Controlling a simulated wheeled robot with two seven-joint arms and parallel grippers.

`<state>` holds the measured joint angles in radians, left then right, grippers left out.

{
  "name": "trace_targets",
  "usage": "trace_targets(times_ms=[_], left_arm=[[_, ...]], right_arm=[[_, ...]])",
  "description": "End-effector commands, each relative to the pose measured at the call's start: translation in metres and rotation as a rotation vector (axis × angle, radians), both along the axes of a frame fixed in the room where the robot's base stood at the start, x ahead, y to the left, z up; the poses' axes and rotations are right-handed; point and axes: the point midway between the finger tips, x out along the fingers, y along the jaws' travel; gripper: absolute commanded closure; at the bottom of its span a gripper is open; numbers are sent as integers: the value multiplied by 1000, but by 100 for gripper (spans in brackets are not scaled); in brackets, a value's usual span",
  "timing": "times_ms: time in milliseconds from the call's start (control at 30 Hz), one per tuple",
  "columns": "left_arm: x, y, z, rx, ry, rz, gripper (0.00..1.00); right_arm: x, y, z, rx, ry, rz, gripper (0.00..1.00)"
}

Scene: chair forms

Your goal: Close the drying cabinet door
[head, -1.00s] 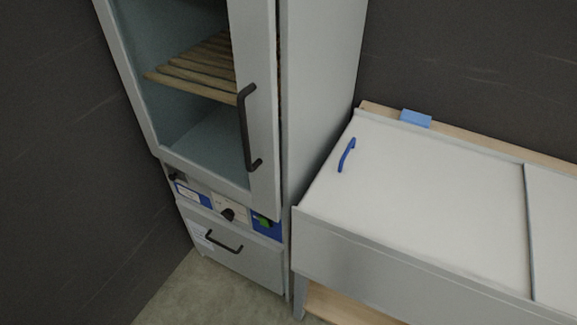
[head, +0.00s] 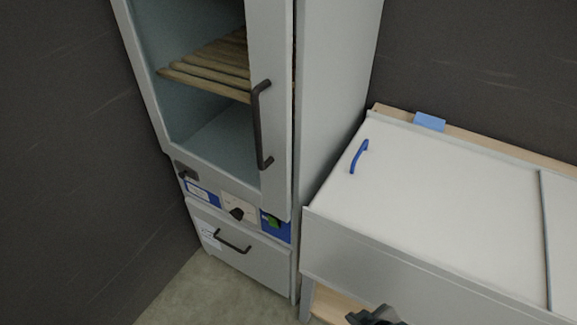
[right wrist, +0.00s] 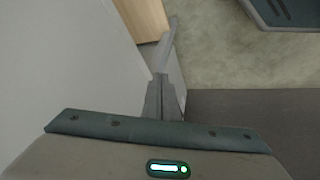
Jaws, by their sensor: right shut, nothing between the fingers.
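The drying cabinet (head: 342,95) is tall and pale grey and stands left of centre in the head view. Its door (head: 270,188) has a large window and a black vertical handle (head: 258,125). Slatted wooden shelves show through the window. A narrow dark gap runs along the door's right edge, so the door looks slightly ajar. My right gripper (head: 376,316) is just inside the bottom edge of the head view, well below and right of the handle. In the right wrist view its fingers (right wrist: 163,97) are together and empty. My left gripper is not in view.
Below the door are a control panel (head: 238,206) with knobs and a drawer (head: 240,252) with a black handle. Dark walls are behind and left. Bare floor (head: 195,290) lies in front.

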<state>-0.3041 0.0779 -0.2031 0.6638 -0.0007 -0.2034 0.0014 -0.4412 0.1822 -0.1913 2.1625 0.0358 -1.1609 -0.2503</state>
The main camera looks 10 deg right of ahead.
Motion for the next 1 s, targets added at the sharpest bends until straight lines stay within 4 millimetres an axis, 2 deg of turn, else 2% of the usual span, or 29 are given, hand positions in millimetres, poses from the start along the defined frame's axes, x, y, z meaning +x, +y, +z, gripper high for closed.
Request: trace_targets(times_ms=[33,100,200,300,400,500,600,700,1000], left_arm=[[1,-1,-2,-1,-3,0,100],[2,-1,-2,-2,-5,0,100],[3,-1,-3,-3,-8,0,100],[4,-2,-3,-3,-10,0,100],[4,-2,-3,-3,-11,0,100],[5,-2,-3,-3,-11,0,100],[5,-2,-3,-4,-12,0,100],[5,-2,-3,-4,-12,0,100],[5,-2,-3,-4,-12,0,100]], right_arm=[[27,7,42,-28,-117,106,100],[57,22,96,-90,-286,274,100],[89,44,164,-196,-523,492,100],[109,67,226,-323,-759,680,100],[117,87,279,-453,-968,825,100],[118,101,319,-564,-1133,919,100],[115,110,344,-645,-1241,972,100],[113,114,356,-686,-1294,996,100],[112,115,359,-697,-1307,1001,100]])
